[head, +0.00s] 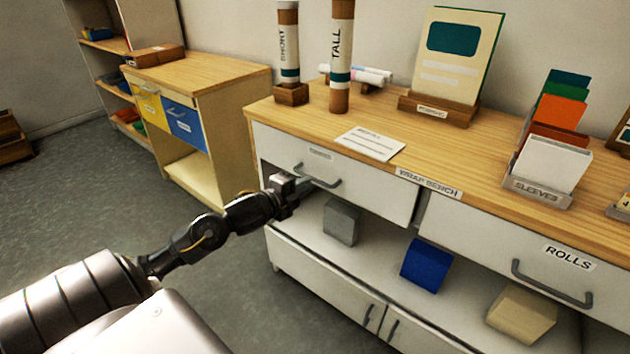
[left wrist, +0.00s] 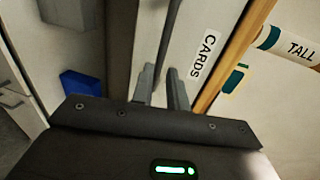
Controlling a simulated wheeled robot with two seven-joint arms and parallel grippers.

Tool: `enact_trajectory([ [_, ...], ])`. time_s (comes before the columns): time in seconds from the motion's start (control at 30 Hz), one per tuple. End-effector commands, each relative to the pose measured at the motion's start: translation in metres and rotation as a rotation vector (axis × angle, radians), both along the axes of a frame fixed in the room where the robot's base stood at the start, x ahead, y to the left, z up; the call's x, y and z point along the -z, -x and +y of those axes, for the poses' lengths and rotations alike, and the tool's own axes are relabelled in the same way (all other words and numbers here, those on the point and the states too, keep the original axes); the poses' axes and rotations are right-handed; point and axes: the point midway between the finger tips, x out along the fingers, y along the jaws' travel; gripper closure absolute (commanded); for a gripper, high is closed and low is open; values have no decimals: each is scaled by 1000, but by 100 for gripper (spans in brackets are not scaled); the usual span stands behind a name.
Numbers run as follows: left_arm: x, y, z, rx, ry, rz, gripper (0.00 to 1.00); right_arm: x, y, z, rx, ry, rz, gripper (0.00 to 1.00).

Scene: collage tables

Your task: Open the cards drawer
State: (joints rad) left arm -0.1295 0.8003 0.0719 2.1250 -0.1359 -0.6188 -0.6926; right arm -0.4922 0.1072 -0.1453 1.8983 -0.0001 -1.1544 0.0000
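The cards drawer (head: 375,192) is the left white drawer under the wooden top of the wrap bench. Its face looks about flush with the bench front. Its small label is unreadable in the head view, but the left wrist view shows a CARDS label (left wrist: 203,56). My right gripper is out of view.
The ROLLS drawer (head: 510,257) is on the right. Grey (head: 342,222), blue (head: 426,265) and cream (head: 521,312) blocks sit on the shelf below. SHORT and TALL tubes, a card stand and a sleeves holder stand on the bench. Bare floor lies to the left.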

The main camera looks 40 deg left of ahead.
Motion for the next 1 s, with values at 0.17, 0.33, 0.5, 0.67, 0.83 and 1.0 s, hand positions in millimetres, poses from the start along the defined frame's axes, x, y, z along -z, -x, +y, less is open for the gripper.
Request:
enact_trajectory([
  [0.17,6,-32,1,0,2,-2,84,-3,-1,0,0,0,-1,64],
  [0.33,10,-51,1,0,1,-1,84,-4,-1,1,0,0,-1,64],
  [0.5,12,-59,1,1,1,-1,84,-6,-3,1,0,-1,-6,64],
  [0.67,12,-59,1,1,0,0,84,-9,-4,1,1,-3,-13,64],
  [0.83,12,-59,1,1,0,0,95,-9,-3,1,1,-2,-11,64],
  [1.0,12,-59,1,0,0,0,100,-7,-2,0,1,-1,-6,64],
])
